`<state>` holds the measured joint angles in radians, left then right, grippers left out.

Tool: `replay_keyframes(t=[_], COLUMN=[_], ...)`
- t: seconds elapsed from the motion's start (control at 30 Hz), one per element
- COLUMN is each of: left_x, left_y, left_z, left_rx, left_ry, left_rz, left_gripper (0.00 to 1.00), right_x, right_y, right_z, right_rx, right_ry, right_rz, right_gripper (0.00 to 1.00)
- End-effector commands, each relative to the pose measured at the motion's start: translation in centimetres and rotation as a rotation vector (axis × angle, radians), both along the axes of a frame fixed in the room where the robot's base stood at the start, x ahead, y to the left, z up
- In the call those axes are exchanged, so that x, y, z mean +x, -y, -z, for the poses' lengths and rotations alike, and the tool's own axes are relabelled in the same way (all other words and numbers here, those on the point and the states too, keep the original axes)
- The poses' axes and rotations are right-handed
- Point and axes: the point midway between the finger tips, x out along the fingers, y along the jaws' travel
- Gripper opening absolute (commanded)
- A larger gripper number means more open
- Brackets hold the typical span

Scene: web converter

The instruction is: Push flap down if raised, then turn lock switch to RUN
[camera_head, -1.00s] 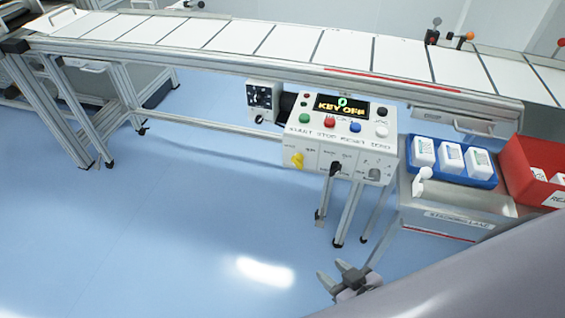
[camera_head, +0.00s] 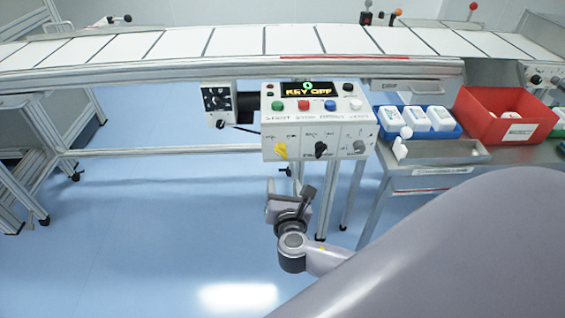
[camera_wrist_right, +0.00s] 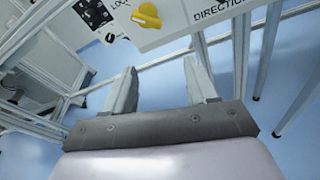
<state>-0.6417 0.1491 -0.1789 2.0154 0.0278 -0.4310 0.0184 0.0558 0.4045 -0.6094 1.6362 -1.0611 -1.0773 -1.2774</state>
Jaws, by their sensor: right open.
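The white control box (camera_head: 306,122) hangs below the conveyor, and its display (camera_head: 306,89) reads KEY OFF. A yellow switch (camera_head: 280,151) is at the lower left of its front. In the right wrist view this yellow switch (camera_wrist_right: 146,15) sits at the top edge beside a partly cut-off label starting "LOC". A black knob (camera_head: 320,149) is at the middle of the front, and a small grey fitting (camera_head: 358,146) is at the right. I cannot make out which part is the flap. My right gripper (camera_head: 290,192) is open and empty, below the box and apart from it.
A smaller box with a black dial (camera_head: 217,102) hangs left of the control box. To the right, a metal bench (camera_head: 400,183) bears a blue tray (camera_head: 452,133) of white containers and a red bin (camera_head: 500,127). Open floor lies left.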

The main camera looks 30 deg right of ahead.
Motion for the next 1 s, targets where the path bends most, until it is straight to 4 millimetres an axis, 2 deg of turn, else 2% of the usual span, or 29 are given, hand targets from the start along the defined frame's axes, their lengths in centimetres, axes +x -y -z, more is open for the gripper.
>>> replay_keyframes(t=[0.1, 0.23, 0.7, 1.0], left_x=[0.0, 0.0, 0.3, 0.3], left_y=[0.0, 0.0, 0.2, 0.3], left_z=[0.9, 0.9, 1.2, 1.1], left_rx=[0.001, 0.001, -0.007, -0.014], left_ry=[-0.005, -0.005, 0.002, 0.001], left_rz=[0.002, 0.003, 0.002, -0.003], left_gripper=[0.88, 0.88, 0.88, 0.88], right_x=[1.3, 2.1, 7.4, 7.8], right_y=[1.0, 1.6, 4.8, 5.1], right_z=[-1.9, -3.0, -3.1, -3.1], right_rx=[-0.216, -0.312, -0.316, -0.314], right_ry=[0.023, 0.031, 0.030, 0.029], right_rz=[0.014, 0.025, 0.026, 0.026], right_gripper=[0.57, 0.57, 0.57, 0.57])
